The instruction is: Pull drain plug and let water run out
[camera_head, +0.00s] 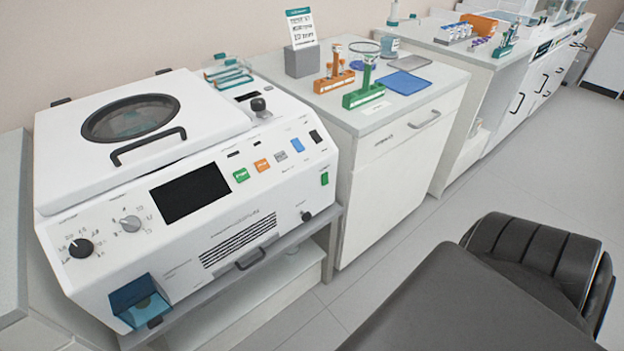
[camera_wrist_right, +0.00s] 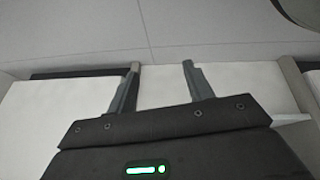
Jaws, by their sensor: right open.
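A white benchtop machine (camera_head: 215,230) with a round-windowed lid stands at the left in the head view. Its lid is shut. A small black knob (camera_head: 307,216) sticks out low at the right end of its front; I cannot tell whether this is the drain plug. A blue, open-topped spout or cup (camera_head: 140,301) sits at the front's lower left corner. No running water shows. My right gripper (camera_wrist_right: 161,67) is open and empty in the right wrist view, with pale cabinet-like surfaces and grey floor beyond its fingers. It is apart from the machine. My left gripper is not in view.
The machine stands on a grey shelf (camera_head: 328,216). A white cabinet (camera_head: 395,180) to its right carries orange and green racks (camera_head: 364,96) and a blue tray (camera_head: 408,83). Another counter (camera_head: 520,60) with labware lies further back.

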